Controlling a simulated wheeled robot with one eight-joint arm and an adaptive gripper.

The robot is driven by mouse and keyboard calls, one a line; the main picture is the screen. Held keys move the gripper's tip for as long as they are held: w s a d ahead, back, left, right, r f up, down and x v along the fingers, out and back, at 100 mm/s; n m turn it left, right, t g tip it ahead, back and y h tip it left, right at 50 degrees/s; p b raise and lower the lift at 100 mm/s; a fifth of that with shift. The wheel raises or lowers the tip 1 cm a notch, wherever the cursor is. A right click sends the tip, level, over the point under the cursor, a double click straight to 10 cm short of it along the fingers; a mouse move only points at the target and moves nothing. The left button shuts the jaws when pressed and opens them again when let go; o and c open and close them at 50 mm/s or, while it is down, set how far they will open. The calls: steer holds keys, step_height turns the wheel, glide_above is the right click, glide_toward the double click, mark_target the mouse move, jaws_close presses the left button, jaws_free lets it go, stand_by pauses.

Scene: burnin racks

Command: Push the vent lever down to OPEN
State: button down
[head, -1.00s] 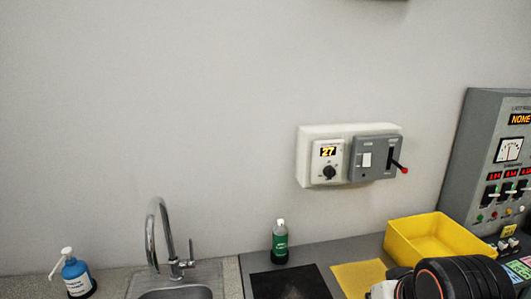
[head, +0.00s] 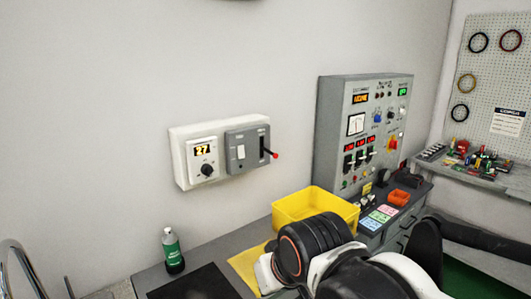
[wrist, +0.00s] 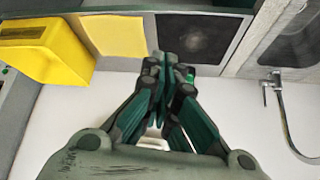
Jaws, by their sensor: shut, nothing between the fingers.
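The vent lever (head: 270,152) is a dark handle with a red tip, sticking out from a slot in the grey switch panel (head: 248,163). That panel is on the right half of a white wall box (head: 182,169). The lever points right and slightly down; I cannot read its position labels. My gripper (wrist: 172,60) shows in the wrist view, with its green-and-black fingers together and empty. It is over the counter side, apart from anything I can identify as the lever. The gripper is not visible in the head view, where my arm fills the lower middle.
Left of the lever is a dial unit (head: 205,160) reading 27. Below are a yellow bin (head: 316,211), a green bottle (head: 172,252) and a dark mat (head: 190,284). A control console (head: 364,135) stands to the right. The wall around the box is clear.

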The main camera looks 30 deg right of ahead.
steer(key=w+d+r+m+g+p, duration=0.25)
steer(key=w+r+p, duration=0.55)
steer(key=r, duration=0.4)
step_height(320, 180, up, 9)
steer(key=m+g+h+p, duration=0.1)
steer(key=m+g+p, duration=0.3)
steer(key=m+p, duration=1.2)
glide_above(275, 154)
steer(key=p, duration=0.5)
steer(key=n, duration=0.5)
steer(key=shift+a+f, duration=0.15)
steer(key=shift+a, duration=0.3)
steer(key=shift+w+d+f+b, duration=0.15)
steer(key=shift+f+b, duration=0.5)
steer(key=shift+f, duration=1.1)
steer(key=shift+s+d+f+b, duration=0.15)
steer(key=shift+f+b, duration=0.5)
steer(key=shift+f, duration=1.1)
steer(key=shift+w, duration=0.1)
